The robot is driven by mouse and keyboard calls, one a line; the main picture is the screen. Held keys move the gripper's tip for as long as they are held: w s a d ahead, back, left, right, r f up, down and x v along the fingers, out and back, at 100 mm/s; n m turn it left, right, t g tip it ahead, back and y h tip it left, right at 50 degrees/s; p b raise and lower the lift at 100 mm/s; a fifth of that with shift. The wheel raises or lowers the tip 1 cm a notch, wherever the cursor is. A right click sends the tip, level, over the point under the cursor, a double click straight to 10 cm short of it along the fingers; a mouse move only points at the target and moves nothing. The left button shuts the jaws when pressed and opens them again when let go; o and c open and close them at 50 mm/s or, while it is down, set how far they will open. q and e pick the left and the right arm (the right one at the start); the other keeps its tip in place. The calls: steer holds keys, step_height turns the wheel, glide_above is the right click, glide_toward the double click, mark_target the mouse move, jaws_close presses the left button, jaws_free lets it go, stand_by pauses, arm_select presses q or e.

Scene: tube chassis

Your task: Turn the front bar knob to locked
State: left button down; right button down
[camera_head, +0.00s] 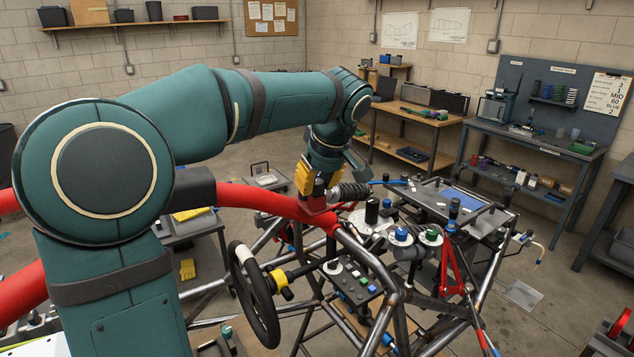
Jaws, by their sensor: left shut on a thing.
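My left arm reaches from the left over the tube chassis (405,310). Its gripper (319,202) points down at the end of the thick red front bar (262,201), with yellow and red parts showing at its side. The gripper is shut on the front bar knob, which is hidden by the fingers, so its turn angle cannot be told. A black ribbed cylinder (351,192) lies just right of the gripper. My right gripper is not in view.
A black steering wheel (255,297) stands below the bar. A button panel (355,281), blue-topped (401,234) and green-topped (431,235) cylinders and a flat tray (462,199) crowd the chassis to the right. Workbenches (415,117) stand at the back; open floor lies between.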

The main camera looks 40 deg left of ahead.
arm_select(q)
steer(key=shift+f, duration=0.15)
steer(key=c, duration=0.7)
jaws_free()
steer(key=shift+o, duration=0.2)
steer(key=v, duration=1.2)
